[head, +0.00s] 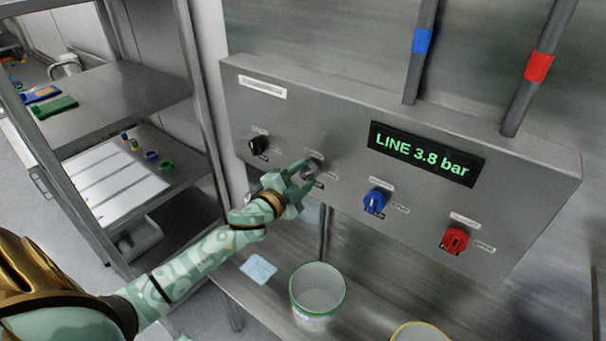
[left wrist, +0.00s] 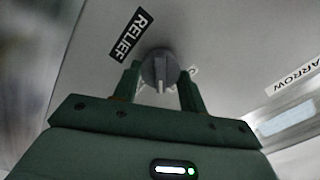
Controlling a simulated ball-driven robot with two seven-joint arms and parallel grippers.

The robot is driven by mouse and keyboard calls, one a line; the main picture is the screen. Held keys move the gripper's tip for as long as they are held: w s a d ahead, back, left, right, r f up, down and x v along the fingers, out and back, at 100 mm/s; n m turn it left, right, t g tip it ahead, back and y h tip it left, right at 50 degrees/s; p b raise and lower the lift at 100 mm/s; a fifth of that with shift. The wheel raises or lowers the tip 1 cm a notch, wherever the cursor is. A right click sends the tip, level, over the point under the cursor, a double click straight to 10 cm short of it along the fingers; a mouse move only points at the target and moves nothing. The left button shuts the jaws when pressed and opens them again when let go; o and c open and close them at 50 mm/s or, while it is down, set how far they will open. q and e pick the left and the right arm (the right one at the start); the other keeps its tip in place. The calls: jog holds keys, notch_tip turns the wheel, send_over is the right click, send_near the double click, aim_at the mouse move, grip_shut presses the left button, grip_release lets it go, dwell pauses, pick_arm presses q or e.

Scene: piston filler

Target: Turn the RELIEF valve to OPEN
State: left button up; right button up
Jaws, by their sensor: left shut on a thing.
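The grey RELIEF valve knob (head: 309,169) is second from the left on the steel panel (head: 345,110). My left gripper (head: 301,173) reaches it from the lower left. In the left wrist view, the round grey knob (left wrist: 159,67) with a raised ridge sits between the fingers of my left gripper (left wrist: 160,82), which is shut on it. The RELIEF label (left wrist: 131,35) shows beside the knob. Another label next to the knob is mostly hidden by a finger. My right gripper is not in view.
The panel also carries a black knob (head: 258,145), a blue knob (head: 375,200) and a red knob (head: 454,240). A display (head: 425,154) reads LINE 3.8 bar. A green-rimmed bucket (head: 318,290) stands below, and a shelf rack (head: 120,90) is at the left.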

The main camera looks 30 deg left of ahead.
pick_arm(q)
jog(key=m, duration=0.4)
jog(key=shift+m, duration=0.3)
jog(key=shift+f+m, duration=0.15)
jog(key=shift+m, duration=1.75)
jog(key=o, duration=1)
jog(key=s, duration=0.5)
jog(key=s+b, duration=0.1)
jog(key=s, duration=0.5)
jog(key=s+a+b, duration=0.1)
jog(key=s, duration=0.4)
jog(key=shift+s+a, duration=0.1)
jog(key=shift+s, duration=0.05)
